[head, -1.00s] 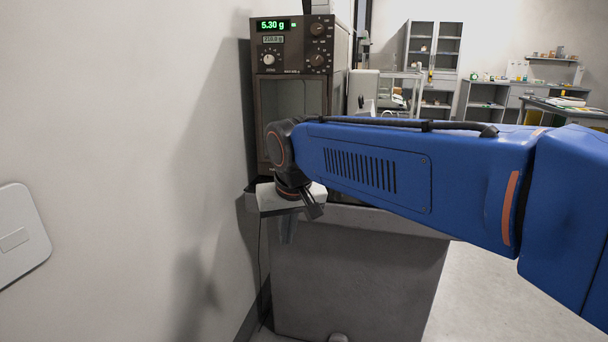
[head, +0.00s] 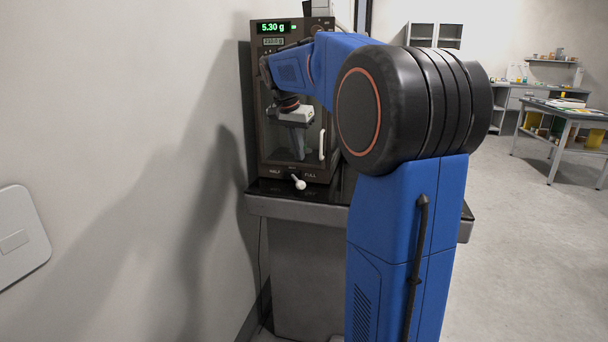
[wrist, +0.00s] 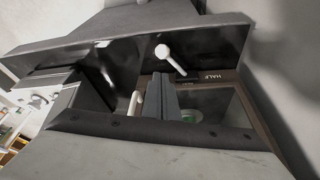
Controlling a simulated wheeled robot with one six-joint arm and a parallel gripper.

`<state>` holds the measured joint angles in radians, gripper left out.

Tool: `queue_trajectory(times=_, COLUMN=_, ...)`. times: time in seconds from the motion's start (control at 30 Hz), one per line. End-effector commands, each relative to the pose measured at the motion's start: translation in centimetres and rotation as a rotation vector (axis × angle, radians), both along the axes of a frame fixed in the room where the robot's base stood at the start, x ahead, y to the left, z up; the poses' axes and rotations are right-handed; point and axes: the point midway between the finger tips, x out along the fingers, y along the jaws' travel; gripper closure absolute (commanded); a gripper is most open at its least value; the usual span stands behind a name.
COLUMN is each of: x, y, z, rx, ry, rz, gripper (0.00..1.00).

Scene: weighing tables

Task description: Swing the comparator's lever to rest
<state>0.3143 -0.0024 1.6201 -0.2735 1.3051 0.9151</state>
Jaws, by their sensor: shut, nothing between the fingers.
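The comparator (head: 265,140) is a tall dark cabinet with a glass front and a green display reading 5.30 g. Its lever (head: 299,183) is a short white stick with a round knob, low on the front between the HALF and FULL labels, sticking out over the black table top. The lever also shows in the wrist view (wrist: 164,52), right of and beyond my fingertips. My gripper (head: 298,155) points down in front of the glass, above the lever and apart from it. Its fingers (wrist: 158,82) are shut and empty. The lever's exact setting is hard to read.
A white door handle (head: 322,145) stands upright at the right of the glass, close to my gripper. A wall (head: 200,120) is close on the left. The dark table top (head: 270,188) is narrow. Open floor (head: 530,220) and another table (head: 570,110) are at the right.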

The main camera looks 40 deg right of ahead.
Motion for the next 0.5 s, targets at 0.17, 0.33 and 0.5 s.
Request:
queue_trajectory(times=0.17, x=0.3, y=-0.6, z=-0.9, rx=-0.001, ry=0.002, rz=-0.010, gripper=1.00)
queue_trajectory(times=0.33, x=0.6, y=-1.3, z=-3.2, rx=-0.001, ry=0.002, rz=-0.009, gripper=1.00)
queue_trajectory(times=0.5, x=0.9, y=-2.2, z=-5.9, rx=-0.001, ry=0.002, rz=-0.008, gripper=1.00)
